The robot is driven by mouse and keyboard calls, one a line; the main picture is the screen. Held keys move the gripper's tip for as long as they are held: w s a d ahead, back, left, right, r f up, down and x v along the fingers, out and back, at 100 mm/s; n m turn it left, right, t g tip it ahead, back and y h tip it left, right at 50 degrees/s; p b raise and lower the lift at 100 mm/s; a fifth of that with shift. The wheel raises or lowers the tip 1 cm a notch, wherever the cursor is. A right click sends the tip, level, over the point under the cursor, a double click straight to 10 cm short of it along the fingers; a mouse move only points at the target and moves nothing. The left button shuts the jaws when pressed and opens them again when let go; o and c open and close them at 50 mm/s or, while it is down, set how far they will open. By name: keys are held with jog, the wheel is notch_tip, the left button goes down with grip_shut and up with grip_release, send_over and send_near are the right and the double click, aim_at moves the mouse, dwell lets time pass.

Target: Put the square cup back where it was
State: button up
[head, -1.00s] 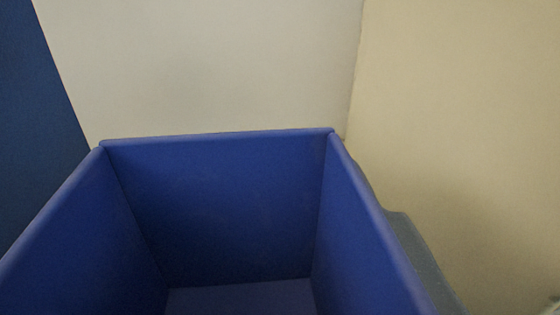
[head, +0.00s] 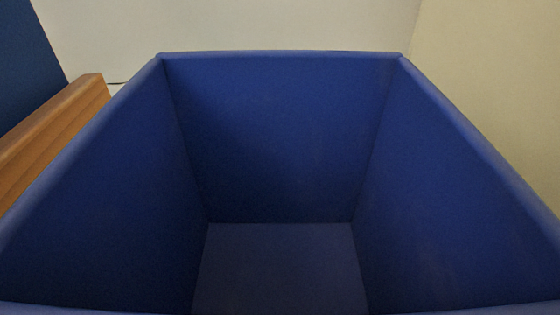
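The square cup (head: 280,135) is blue and open at the top, and it fills most of the head view. I look down into it from close by. Its far wall, both side walls and part of its floor show, and it looks empty. Its near rim just shows along the bottom edge of the picture. Its outside and what it stands on are hidden. My gripper is not in view, so whether it touches the cup does not show.
A wooden bar or edge (head: 50,135) lies just left of the cup. A dark blue surface (head: 25,60) is at the far left. A pale wall (head: 230,25) stands behind, and a yellowish wall (head: 490,75) is at the right.

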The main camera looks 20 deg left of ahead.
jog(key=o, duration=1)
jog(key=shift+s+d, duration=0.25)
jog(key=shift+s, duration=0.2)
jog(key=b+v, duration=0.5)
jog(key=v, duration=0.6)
jog(key=shift+b, duration=0.4)
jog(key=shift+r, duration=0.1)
